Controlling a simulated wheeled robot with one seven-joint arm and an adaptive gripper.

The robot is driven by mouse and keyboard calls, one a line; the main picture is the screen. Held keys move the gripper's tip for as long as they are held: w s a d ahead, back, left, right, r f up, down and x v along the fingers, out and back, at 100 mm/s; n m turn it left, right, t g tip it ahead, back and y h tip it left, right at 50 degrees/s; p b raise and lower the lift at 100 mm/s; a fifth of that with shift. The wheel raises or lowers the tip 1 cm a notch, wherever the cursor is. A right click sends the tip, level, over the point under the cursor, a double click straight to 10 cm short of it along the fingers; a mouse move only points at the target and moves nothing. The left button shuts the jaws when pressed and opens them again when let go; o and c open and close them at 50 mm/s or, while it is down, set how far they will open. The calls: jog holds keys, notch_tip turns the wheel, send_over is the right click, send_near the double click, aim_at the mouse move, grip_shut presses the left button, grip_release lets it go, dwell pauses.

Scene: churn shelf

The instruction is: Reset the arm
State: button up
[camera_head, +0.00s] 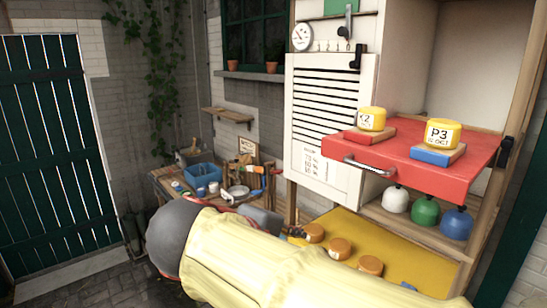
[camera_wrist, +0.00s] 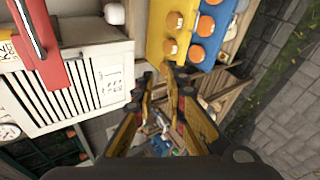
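My gripper (camera_wrist: 163,88) shows in the wrist view with its two yellow-and-dark fingers apart and nothing visible between them. It points past the cabinet toward the cluttered workbench. In the head view my yellow-sleeved arm (camera_head: 265,262) stretches across the bottom centre, in front of the lower yellow shelf. The gripper's fingers cannot be made out clearly there.
White, green and blue round containers (camera_head: 425,211) stand below. Orange-lidded jars (camera_head: 340,248) stand on the yellow shelf (camera_head: 395,262). The workbench (camera_head: 160,184) is behind my arm.

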jog(key=s+d+f+m+g+y+b, duration=0.25)
jog(key=s+f, duration=0.35)
jog(key=f, duration=0.6)
jog(key=s+d+f+m+g+y+b, duration=0.2)
jog(key=s+f+m+y, duration=0.3)
jog(key=f, duration=0.6)
jog(key=s+d+f+m+t+b, duration=0.1)
jog(key=s+d+f+m+b, duration=0.2)
jog(key=d, duration=0.6)
notch_tip(320, 180, down, 2)
jog(key=shift+s+f+h+b, duration=0.1)
jog(key=shift+s+h+b, duration=0.25)
jog(key=shift+s+b, duration=0.65)
